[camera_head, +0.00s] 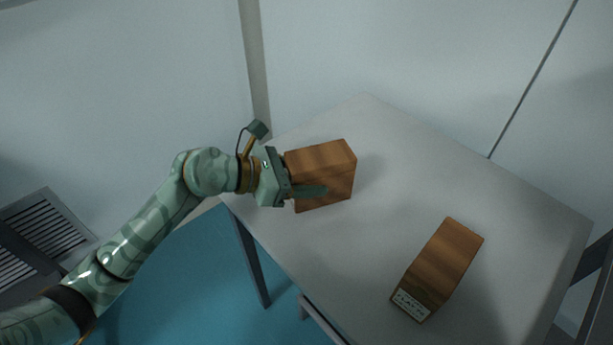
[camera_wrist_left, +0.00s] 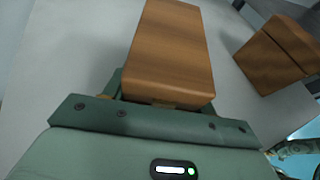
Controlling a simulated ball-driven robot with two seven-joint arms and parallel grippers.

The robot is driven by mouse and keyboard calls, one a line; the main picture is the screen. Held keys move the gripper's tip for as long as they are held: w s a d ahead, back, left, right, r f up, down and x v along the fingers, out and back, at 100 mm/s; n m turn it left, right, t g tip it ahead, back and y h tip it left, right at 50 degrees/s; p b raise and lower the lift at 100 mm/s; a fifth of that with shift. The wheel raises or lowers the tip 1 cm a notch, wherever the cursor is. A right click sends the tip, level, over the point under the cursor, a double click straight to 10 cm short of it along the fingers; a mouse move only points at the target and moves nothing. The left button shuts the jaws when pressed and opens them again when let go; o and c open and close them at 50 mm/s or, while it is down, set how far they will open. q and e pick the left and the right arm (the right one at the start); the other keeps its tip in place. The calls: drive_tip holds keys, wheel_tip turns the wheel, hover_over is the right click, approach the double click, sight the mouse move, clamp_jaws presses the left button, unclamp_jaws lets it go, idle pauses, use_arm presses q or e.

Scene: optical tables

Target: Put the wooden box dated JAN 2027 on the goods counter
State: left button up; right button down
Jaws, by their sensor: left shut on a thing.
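My left gripper (camera_head: 306,184) is shut on a brown wooden box (camera_head: 326,174) over the far left part of a grey table. In the left wrist view the held box (camera_wrist_left: 172,50) sits between the fingers. No label shows on its visible faces, and I cannot tell whether it touches the table. A second wooden box (camera_head: 441,265) lies on the table to the right, apart from the gripper. No date is readable on either box. My right gripper is not in view.
The grey tabletop (camera_head: 400,190) is bare between and around the two boxes. A pale wall stands behind the table. A slatted dark grille (camera_head: 45,238) is at the lower left, and the floor (camera_head: 190,280) is blue.

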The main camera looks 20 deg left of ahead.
use_arm(q)
drive_tip(key=o, duration=1.3)
drive_tip(key=shift+r, duration=0.15)
drive_tip(key=p+v, duration=0.2)
drive_tip(key=v, duration=1)
